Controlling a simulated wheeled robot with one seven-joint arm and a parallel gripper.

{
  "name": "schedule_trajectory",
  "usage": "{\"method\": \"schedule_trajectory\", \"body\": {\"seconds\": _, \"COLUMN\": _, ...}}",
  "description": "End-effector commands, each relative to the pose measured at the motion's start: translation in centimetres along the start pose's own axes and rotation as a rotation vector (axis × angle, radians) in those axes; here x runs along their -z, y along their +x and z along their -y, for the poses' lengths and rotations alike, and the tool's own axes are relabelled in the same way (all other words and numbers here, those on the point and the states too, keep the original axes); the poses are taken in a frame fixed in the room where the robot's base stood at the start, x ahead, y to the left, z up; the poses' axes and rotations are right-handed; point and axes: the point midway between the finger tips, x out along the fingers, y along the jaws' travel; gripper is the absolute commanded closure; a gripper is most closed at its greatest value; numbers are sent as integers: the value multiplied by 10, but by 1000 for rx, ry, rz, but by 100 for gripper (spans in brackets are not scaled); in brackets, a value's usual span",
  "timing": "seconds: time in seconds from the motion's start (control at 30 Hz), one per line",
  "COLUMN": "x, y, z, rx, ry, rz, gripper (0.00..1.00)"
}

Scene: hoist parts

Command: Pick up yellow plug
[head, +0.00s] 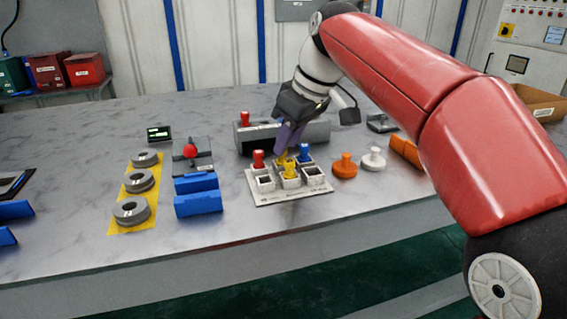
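A yellow plug (290,168) stands upright in the white socket board (290,196), in the front middle socket. More yellow shows just behind it, and I cannot tell whether that is a second plug. My gripper (286,150) points down right at this yellow area from behind. Its fingertips overlap the yellow in the head view, so I cannot tell whether they touch it or are shut. A red plug (258,158) and a blue plug (305,153) stand in the back row on either side. The front left and front right sockets look empty.
An orange plug (345,166) and a white plug (373,158) stand right of the board. A grey block (255,138) with a red knob is behind it. Blue holders (198,194) and grey rings (131,210) lie left. The table front (200,245) is clear.

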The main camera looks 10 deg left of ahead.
Motion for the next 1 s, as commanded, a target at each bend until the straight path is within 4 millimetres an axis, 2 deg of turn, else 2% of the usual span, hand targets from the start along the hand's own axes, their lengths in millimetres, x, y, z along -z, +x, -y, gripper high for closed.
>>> {"method": "schedule_trajectory", "body": {"seconds": 0.03, "x": -1, "y": 10, "z": -1, "rx": 2, "ry": 0, "rz": 2, "gripper": 71}}
{"method": "schedule_trajectory", "body": {"seconds": 0.17, "x": -1, "y": 24, "z": -1, "rx": 1, "ry": 1, "rz": 1, "gripper": 71}}
{"method": "schedule_trajectory", "body": {"seconds": 0.43, "x": 0, "y": 26, "z": -1, "rx": -1, "ry": 1, "rz": 0, "gripper": 71}}
{"method": "schedule_trajectory", "body": {"seconds": 0.47, "x": 0, "y": 26, "z": -1, "rx": -1, "ry": 1, "rz": 0, "gripper": 72}}
{"method": "schedule_trajectory", "body": {"seconds": 0.67, "x": 0, "y": 26, "z": -1, "rx": -1, "ry": 1, "rz": 0, "gripper": 98}}
{"method": "schedule_trajectory", "body": {"seconds": 1.0, "x": 0, "y": 26, "z": -1, "rx": -1, "ry": 1, "rz": 1, "gripper": 100}}
